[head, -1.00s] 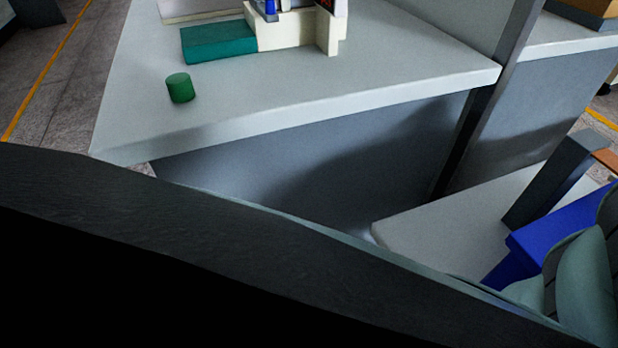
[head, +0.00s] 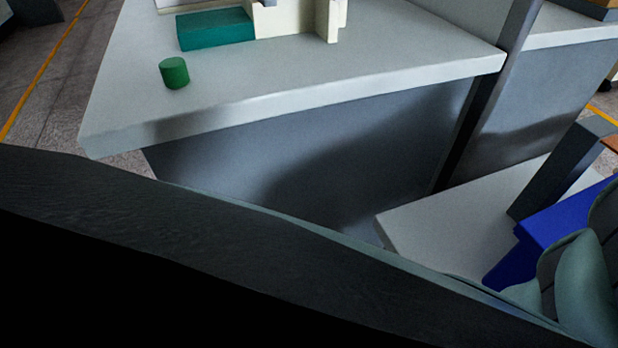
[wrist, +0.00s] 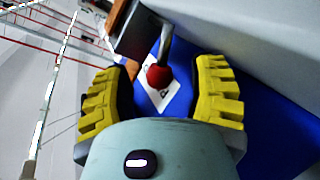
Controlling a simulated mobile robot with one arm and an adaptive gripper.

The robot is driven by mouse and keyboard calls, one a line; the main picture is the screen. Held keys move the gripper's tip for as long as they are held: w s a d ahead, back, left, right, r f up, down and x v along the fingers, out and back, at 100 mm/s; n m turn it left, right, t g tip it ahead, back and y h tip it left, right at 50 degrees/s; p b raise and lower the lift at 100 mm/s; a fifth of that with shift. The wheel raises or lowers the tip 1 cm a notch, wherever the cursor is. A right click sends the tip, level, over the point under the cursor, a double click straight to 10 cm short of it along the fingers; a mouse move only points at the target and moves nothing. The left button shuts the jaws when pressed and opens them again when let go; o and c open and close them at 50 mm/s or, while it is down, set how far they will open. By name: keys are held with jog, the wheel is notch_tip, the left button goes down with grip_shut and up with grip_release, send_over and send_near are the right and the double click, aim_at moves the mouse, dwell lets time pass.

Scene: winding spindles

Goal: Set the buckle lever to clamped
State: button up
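In the wrist view, a lever with a red ball knob (wrist: 158,76) on a metal rod stands ahead of my gripper (wrist: 160,92). The gripper's two yellow ribbed fingers are spread apart, one on each side of the knob in the picture, and nothing is held. I cannot tell how far beyond the fingertips the knob is. A blue base (wrist: 258,115) with a white lettered label (wrist: 152,97) lies behind the lever. In the head view, a blue part (head: 560,232) and a dark grey upright (head: 563,168) show at right; the knob and fingers are not visible there.
A pale bench (head: 330,85) holds a green cylinder (head: 174,72), a teal block (head: 215,29) and a cream fixture (head: 328,18). A lower pale surface (head: 450,215) lies below it, largely bare at its left. My dark body part covers the lower left.

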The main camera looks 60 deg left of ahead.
grip_shut()
jog(key=shift+r+p, duration=0.15)
jog(key=shift+p, duration=0.2)
jog(key=shift+d+r+m+y+p, duration=0.15)
jog(key=shift+d+m+y+p, duration=0.2)
jog(key=shift+m+p, duration=0.3)
jog(key=shift+s+d+m+t+y+p, duration=0.2)
jog(key=shift+d+m+t+p, duration=0.3)
jog(key=shift+m+t, duration=0.35)
jog(key=m+b, duration=0.1)
jog(key=d+m+y+b, duration=0.1)
jog(key=shift+s+d+f+m+t, duration=0.1)
jog(key=shift+f+m+t, duration=0.2)
jog(key=shift+f+t, duration=0.1)
jog(key=m+b, duration=0.1)
jog(key=b, duration=0.1)
jog(key=d+m+t+b, duration=0.1)
jog(key=shift+s+f+b, duration=0.1)
jog(key=shift+s+b, duration=0.1)
jog(key=shift+b, duration=0.15)
jog(key=shift+m, duration=0.4)
